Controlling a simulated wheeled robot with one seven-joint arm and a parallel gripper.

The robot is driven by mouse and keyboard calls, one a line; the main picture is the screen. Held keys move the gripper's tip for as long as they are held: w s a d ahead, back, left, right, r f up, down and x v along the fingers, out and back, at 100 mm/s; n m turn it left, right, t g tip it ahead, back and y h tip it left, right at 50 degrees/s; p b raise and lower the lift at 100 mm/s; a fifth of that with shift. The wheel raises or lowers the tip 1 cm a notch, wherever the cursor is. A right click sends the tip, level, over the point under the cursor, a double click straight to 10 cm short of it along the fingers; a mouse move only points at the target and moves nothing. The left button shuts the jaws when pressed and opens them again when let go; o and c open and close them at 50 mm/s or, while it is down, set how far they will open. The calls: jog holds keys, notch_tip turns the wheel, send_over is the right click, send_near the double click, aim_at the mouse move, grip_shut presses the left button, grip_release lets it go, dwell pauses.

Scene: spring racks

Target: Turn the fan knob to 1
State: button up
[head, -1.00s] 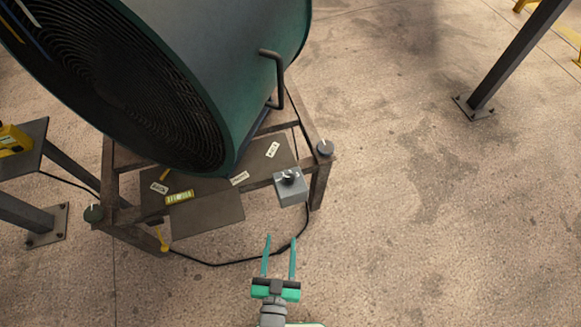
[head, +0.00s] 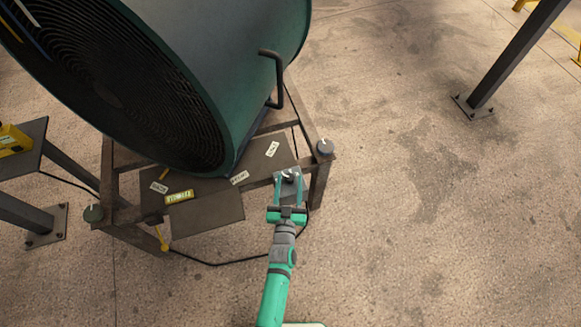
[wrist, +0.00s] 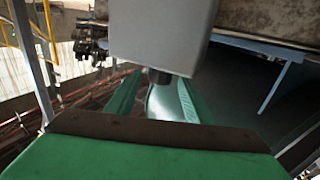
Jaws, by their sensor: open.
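The fan (head: 225,70) is a large dark green drum on a brown metal stand. In the wrist view the grey box (wrist: 160,35) fills the upper middle, just beyond the fingers (wrist: 165,95). I cannot tell whether the fingers touch the box or knob. The knob's number marks are not readable.
A black cable (head: 215,264) runs along the floor. A dark post (head: 500,70) stands at right. The floor right of the stand is clear.

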aim_at(291, 168)
jog(key=shift+w+d, duration=0.15)
jog(key=shift+w, duration=1.5)
jog(key=shift+w+d, duration=0.15)
jog(key=shift+w, duration=1.45)
jog(key=c, duration=1.1)
